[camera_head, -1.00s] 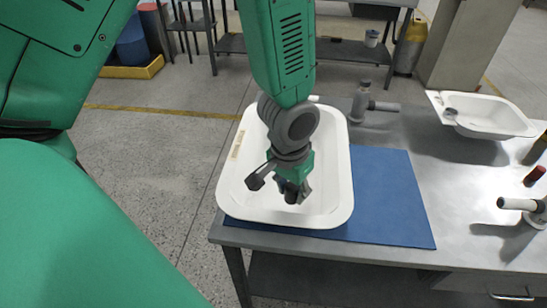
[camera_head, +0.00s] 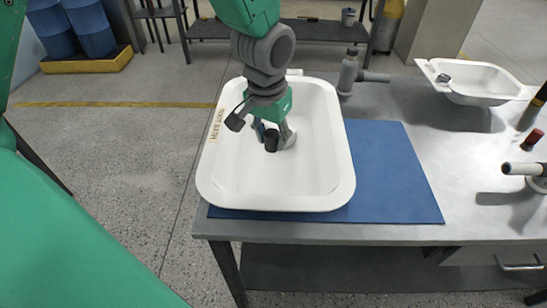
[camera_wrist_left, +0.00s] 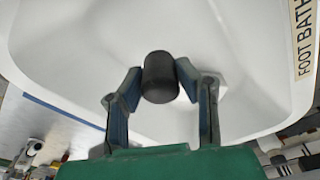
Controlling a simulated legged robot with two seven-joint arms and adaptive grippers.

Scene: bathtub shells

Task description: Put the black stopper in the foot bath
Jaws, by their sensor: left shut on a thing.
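The white foot bath (camera_head: 225,172) stands on the blue mat and bears a "FOOT BATH" label on its left rim; that label also shows in the left wrist view. My left gripper (camera_head: 272,140) is inside the outline of the basin, over its back half. It is shut on the black stopper (camera_head: 271,141), a short dark cylinder. In the left wrist view the stopper (camera_wrist_left: 160,78) sits between the two fingertips with the white basin behind it. I cannot tell whether the stopper touches the basin floor. My right gripper is not in view.
The blue mat (camera_head: 395,180) lies on the grey table. A second white basin (camera_head: 485,83) stands at the back right. A grey pipe fitting (camera_head: 348,72) stands behind the foot bath. A red-topped item (camera_head: 532,139) and a white-ended pipe (camera_head: 522,169) are at the right.

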